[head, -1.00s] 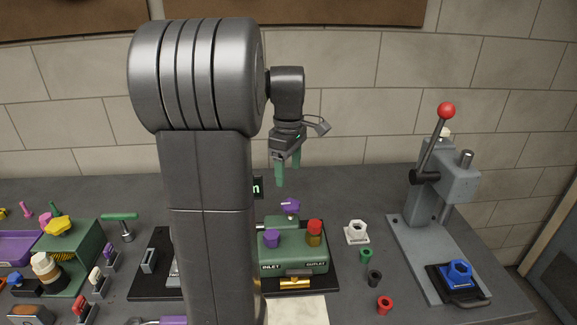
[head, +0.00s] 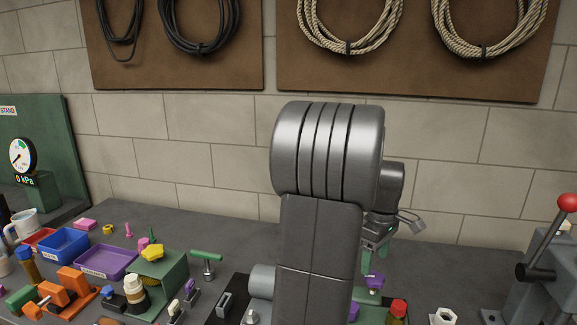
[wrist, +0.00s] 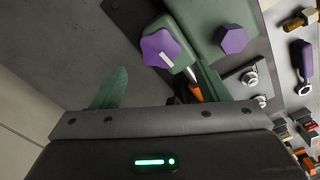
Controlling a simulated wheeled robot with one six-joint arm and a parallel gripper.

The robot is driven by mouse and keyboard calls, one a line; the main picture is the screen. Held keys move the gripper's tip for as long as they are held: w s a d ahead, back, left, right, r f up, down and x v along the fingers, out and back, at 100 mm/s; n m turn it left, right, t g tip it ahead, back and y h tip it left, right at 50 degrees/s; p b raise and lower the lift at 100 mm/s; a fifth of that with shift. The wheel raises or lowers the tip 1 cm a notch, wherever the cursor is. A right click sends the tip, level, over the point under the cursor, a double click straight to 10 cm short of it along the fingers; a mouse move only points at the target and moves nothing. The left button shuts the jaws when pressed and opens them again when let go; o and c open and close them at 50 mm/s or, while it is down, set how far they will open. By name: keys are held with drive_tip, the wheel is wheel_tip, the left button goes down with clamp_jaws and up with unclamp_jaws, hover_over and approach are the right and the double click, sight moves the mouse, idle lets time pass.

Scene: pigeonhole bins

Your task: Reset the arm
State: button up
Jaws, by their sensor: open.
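My gripper (head: 377,258) is open and empty. In the head view it hangs behind and right of my thick grey arm, pointing down over the green valve block (head: 366,297). In the wrist view its green fingers (wrist: 158,88) stand apart, the right one partly hidden. Just beyond them are a purple star-shaped knob (wrist: 166,46) and a purple hexagonal cap (wrist: 234,39) on the green block. I cannot tell how far the fingertips are from the knob. My arm hides much of the block in the head view.
A press with a red-balled lever (head: 568,202) stands at the right. A white hex nut (head: 443,317) lies near it. Blue (head: 64,246) and purple bins, a green stepped stand and small parts fill the left. Coiled ropes hang on the wall behind.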

sight(372, 275)
wheel_tip(372, 275, down, 8)
drive_tip(key=shift+f, duration=0.2)
drive_tip(key=shift+r, duration=0.1)
idle(0.3)
